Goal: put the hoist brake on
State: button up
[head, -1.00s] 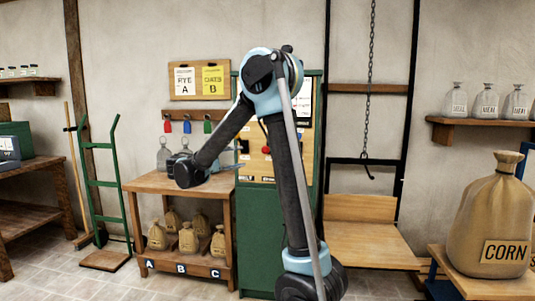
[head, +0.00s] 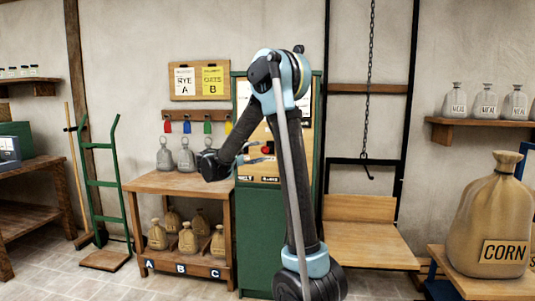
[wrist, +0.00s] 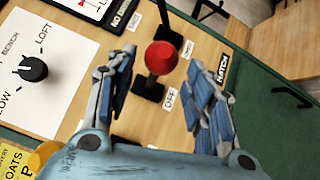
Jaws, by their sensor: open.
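The control panel (wrist: 105,60) on the green cabinet (head: 259,235) fills much of the wrist view. A lever with a red ball knob (wrist: 161,57) stands out from it on a black base, beside a small label too blurred to read. A dark lever (wrist: 168,22) stands just beyond it, near a label reading HATCH. I cannot read which control is the hoist brake. My gripper (wrist: 160,100) is open and empty, its blue-padded fingers on either side of the red knob in the picture; contact is not visible. In the head view my gripper (head: 264,155) is at the panel, partly hiding it.
A black dial (wrist: 33,69) marked LOFT and BENCH is on the panel's left. A bench (head: 180,182) with grey bottles and small sacks stands left of the cabinet. The chain hook (head: 368,170) hangs over a wooden platform (head: 362,245) to the right. A CORN sack stands far right.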

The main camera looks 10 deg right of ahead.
aim_at(266, 150)
jog(key=shift+x, duration=2.35)
jog(key=shift+c, duration=0.5)
grip_shut()
